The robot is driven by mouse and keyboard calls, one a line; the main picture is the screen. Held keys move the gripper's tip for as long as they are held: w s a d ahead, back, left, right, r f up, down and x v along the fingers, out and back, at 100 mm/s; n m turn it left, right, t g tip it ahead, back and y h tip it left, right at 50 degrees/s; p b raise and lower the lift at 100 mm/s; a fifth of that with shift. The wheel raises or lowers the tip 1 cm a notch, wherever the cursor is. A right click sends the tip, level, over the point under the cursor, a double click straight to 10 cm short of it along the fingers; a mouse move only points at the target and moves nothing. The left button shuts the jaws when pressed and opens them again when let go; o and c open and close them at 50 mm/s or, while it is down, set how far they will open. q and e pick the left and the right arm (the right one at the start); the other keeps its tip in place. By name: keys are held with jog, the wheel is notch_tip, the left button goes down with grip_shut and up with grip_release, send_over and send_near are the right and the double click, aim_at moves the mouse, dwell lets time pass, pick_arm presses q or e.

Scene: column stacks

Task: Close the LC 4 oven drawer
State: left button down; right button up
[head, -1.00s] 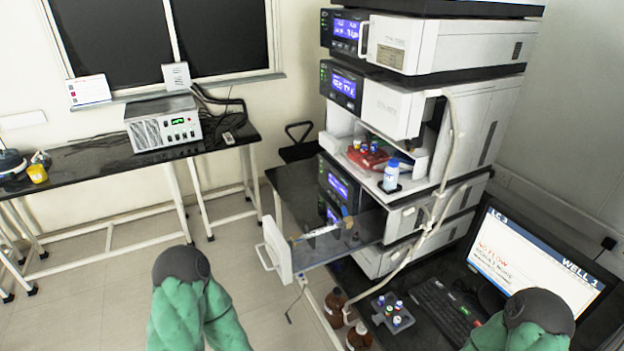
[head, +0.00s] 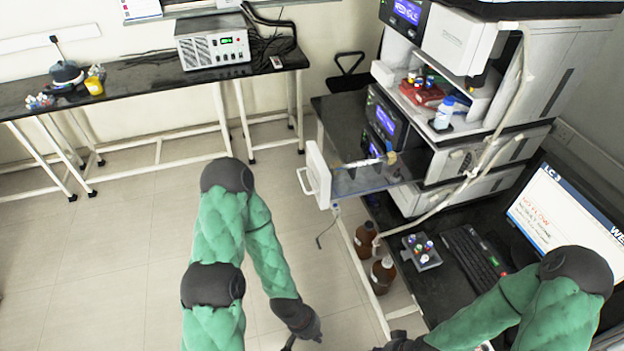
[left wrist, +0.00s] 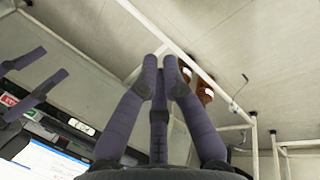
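An oven drawer with a white front (head: 318,176) and a bar handle is pulled out to the left from the instrument stack in the head view.
The monitor (head: 566,212) reads LC 3; a keyboard (head: 478,258) and vial rack (head: 422,252) are beside it. Brown bottles (head: 383,273) stand under the drawer. A white bottle (head: 444,114) stands in the stack's open bay. Floor left of the drawer is clear.

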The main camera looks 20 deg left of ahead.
pick_arm(q)
jog(key=w+a+r+n+t+h+p, duration=0.1)
jog(key=w+a+r+n+t+p, duration=0.1)
jog(key=w+a+r+n+p, duration=0.8)
jog(key=w+a+r+n+t+h+p, duration=0.1)
jog(key=w+a+r+n+p, duration=0.3)
jog(key=r, duration=1.2)
jog(key=w+a+r+n+t+h+p, duration=0.15)
jog(key=w+a+r+n+p, duration=0.4)
jog(key=r+n, duration=0.55)
jog(key=m, duration=0.2)
send_near(321, 201)
jog(key=x, duration=0.5)
jog(key=shift+d+f+b, duration=0.1)
jog(key=shift+b, duration=0.25)
jog(key=shift+d, duration=0.1)
